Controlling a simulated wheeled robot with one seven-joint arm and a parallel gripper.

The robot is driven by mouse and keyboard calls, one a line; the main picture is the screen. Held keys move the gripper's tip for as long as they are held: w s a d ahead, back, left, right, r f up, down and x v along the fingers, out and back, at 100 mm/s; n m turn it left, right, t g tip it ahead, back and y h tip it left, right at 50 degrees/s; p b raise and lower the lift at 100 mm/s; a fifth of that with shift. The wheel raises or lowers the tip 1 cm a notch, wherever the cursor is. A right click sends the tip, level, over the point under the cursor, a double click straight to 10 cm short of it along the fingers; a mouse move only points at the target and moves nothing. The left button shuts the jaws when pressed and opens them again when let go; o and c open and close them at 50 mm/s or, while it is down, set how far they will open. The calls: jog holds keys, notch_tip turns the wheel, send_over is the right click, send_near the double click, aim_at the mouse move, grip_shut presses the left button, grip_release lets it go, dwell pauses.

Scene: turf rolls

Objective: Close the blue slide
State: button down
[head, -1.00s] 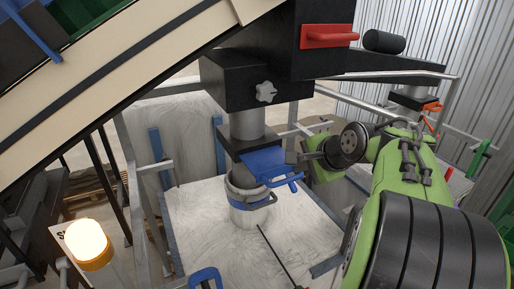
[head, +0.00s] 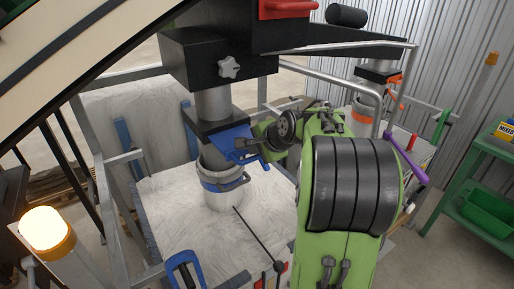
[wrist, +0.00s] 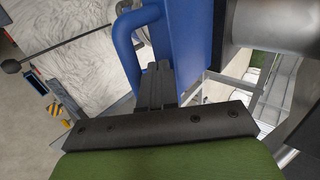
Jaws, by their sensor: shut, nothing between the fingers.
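The blue slide (head: 229,143) is a flat blue plate with a loop handle. It sits under a black block below the grey pipe (head: 213,104), sticking out to the right. In the wrist view the blue slide (wrist: 186,40) fills the upper middle, with its handle curving to the left. My gripper (head: 246,147) is at the slide's right side. In the wrist view my gripper's fingers (wrist: 157,72) are shut together, with their tips against or very close to the blue part; contact cannot be told for certain.
A white bucket with a blue band (head: 223,187) stands below the pipe on a whitish table (head: 165,212). A metal rail frame (head: 345,62) surrounds it. A lit orange lamp (head: 46,232) is at the left. A red handle (head: 287,8) is above. A green shelf (head: 488,165) stands at the right.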

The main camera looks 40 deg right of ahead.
jog(key=w+p, duration=0.2)
jog(key=w, duration=0.1)
jog(key=w+p, duration=0.2)
jog(key=w, duration=0.2)
jog(key=w+p, duration=0.3)
jog(key=w, duration=0.1)
jog(key=shift+d+r, duration=0.15)
jog(key=shift+d, duration=0.2)
jog(key=shift+r, duration=0.1)
